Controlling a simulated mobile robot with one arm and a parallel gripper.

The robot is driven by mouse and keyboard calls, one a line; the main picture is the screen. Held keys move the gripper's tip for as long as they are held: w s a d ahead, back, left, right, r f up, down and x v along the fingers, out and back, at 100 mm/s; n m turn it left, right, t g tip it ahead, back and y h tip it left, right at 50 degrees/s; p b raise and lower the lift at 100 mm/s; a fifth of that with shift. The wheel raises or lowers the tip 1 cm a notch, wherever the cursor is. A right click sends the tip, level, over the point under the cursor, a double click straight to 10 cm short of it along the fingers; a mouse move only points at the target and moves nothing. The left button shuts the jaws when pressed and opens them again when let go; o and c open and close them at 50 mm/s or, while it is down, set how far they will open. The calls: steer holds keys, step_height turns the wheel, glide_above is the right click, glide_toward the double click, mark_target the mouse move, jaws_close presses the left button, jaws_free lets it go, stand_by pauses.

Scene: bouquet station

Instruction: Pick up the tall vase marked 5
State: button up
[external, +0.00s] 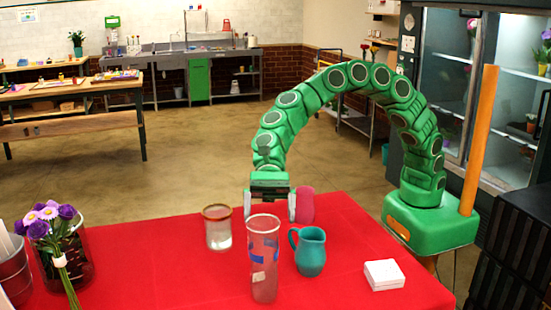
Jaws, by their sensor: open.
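A tall clear cylindrical vase (263,272) stands upright on the red table near its front edge. It has blue marks and a small pale label; I cannot read a 5 on it. My green arm arches over from the right, and my gripper (270,207) hangs down just above and apparently behind the vase's rim. Its two pale fingers are apart with nothing visible between them. I cannot tell how far the fingers are from the vase.
A teal jug (310,252) stands close right of the vase, a brown-rimmed glass jar (218,230) left. A pink object (305,205) is behind my right finger. A white box (384,275) lies right. Purple flowers (48,218) and a metal bucket (14,272) are left. Red table (150,255) is clear between.

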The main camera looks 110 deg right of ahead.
mark_target(263, 242)
steer(key=shift+w+f+m, duration=0.4)
steer(key=shift+w, duration=0.35)
steer(key=shift+w+a+f, duration=0.1)
steer(key=shift+a, duration=0.1)
steer(key=shift+r+x, duration=0.15)
steer(key=shift+x, duration=1.65)
steer(key=shift+r+x, duration=0.15)
steer(key=shift+x, duration=1.7)
steer(key=shift+a, duration=0.15)
jaws_close()
